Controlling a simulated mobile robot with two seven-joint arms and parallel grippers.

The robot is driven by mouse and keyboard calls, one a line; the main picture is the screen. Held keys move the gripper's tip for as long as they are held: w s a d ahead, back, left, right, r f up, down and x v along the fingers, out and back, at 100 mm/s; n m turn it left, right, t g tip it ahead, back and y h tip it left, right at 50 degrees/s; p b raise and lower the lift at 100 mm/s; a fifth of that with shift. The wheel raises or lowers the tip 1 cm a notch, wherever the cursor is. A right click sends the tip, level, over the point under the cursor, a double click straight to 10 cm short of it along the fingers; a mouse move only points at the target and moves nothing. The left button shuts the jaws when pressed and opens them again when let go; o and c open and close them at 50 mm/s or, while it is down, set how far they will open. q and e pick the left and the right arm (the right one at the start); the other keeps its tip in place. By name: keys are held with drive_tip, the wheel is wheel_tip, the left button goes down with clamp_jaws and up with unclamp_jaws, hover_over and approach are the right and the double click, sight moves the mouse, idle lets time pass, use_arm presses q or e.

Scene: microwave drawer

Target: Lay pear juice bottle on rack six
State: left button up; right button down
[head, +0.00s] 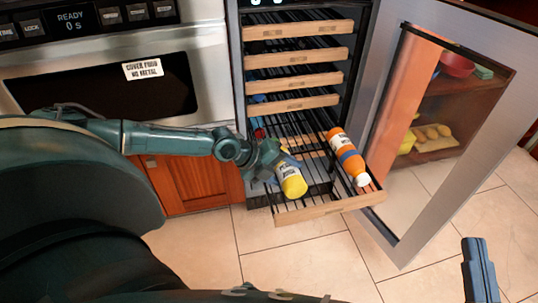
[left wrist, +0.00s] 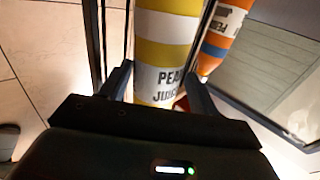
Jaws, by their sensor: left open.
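The pear juice bottle (head: 292,184), white and yellow with a "PEAR JUICE" label, lies on the left part of a pulled-out lower wire rack with a wooden front (head: 325,207). Its yellow end points toward the rack's front. My left gripper (head: 276,163) is at the bottle, with the jaws open. In the left wrist view the bottle (left wrist: 165,45) stands between the two fingers (left wrist: 157,80). Whether a finger touches it is unclear. My right gripper (head: 480,272) shows only in part at the lower right, its jaw state unclear. The rack's number is not readable.
An orange and white bottle (head: 349,160) lies on the same rack, to the right. Several closed racks (head: 293,80) are above. The glass door (head: 437,130) is open at the right. An oven (head: 110,75) is at the left. The tiled floor (head: 310,262) in front is clear.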

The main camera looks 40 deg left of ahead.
use_arm(q)
drive_tip(key=s, duration=0.1)
drive_tip(key=s+a+p, duration=0.1)
drive_tip(key=shift+s+a+r+g, duration=0.2)
drive_tip(key=shift+s+g, duration=0.1)
drive_tip(key=w+r+p+v, duration=0.1)
drive_tip(key=p+v, duration=0.1)
drive_tip(key=v, duration=0.9)
drive_tip(key=shift+d+p, duration=0.2)
drive_tip(key=shift+p, duration=0.1)
use_arm(e)
drive_tip(key=shift+s+d+f+g+h, duration=0.1)
drive_tip(key=shift+s+f+g+h, duration=0.1)
drive_tip(key=shift+f+g+h, duration=0.35)
use_arm(q)
drive_tip(key=shift+w, duration=0.1)
use_arm(e)
drive_tip(key=shift+f, duration=0.3)
